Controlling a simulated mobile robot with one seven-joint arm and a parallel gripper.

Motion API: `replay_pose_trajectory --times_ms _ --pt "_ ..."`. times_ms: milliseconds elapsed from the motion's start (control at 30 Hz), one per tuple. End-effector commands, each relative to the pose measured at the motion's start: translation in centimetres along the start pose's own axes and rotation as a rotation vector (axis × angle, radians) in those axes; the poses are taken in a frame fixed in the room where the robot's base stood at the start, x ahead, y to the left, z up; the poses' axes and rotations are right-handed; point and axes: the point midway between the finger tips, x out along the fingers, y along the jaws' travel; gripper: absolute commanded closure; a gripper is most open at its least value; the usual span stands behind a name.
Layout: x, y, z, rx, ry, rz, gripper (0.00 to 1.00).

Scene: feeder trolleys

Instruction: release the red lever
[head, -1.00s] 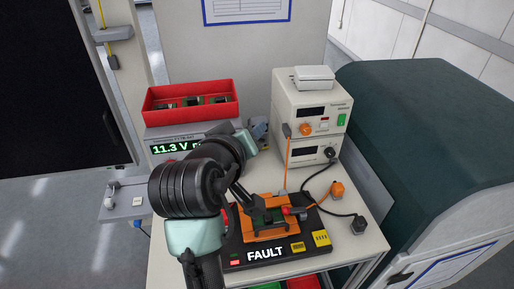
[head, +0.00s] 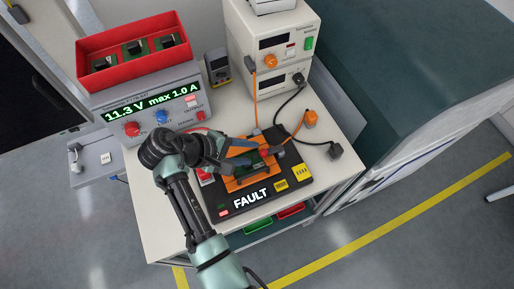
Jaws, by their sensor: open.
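The red lever (head: 265,153) shows as a small red end at the upper right of the orange fixture (head: 235,183). The fixture holds a dark green board (head: 262,168) and sits on a black test base (head: 225,204) with a lit FAULT sign (head: 250,198). My gripper (head: 248,154) is open over the fixture, with its dark fingers pointing right toward the lever. The fingertips are close to the red end; whether they touch it I cannot tell. Part of the fixture is hidden under the fingers.
A power supply (head: 135,112) reading 11.3 V carries a red bin (head: 108,66) of boards at the left. A cream instrument stack (head: 275,68) stands behind, with orange and black cables (head: 318,142) running to the right of the fixture. A multimeter (head: 217,67) stands between them.

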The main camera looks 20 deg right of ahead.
Motion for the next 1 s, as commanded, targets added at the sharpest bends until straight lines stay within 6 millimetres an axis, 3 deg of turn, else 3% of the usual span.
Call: replay_pose_trajectory --times_ms 100,300,667,900,1000 --pt "2.1 0.1 0.1 0.001 -0.003 -0.003 0.56" --pt "4.2 0.1 0.0 0.002 0.0 0.0 0.56" --pt "4.7 0.1 -0.1 0.003 0.002 0.0 0.56" --pt "4.7 0.1 -0.1 0.003 0.002 0.0 0.99" --pt "4.7 0.1 -0.1 0.003 0.002 0.0 1.0"
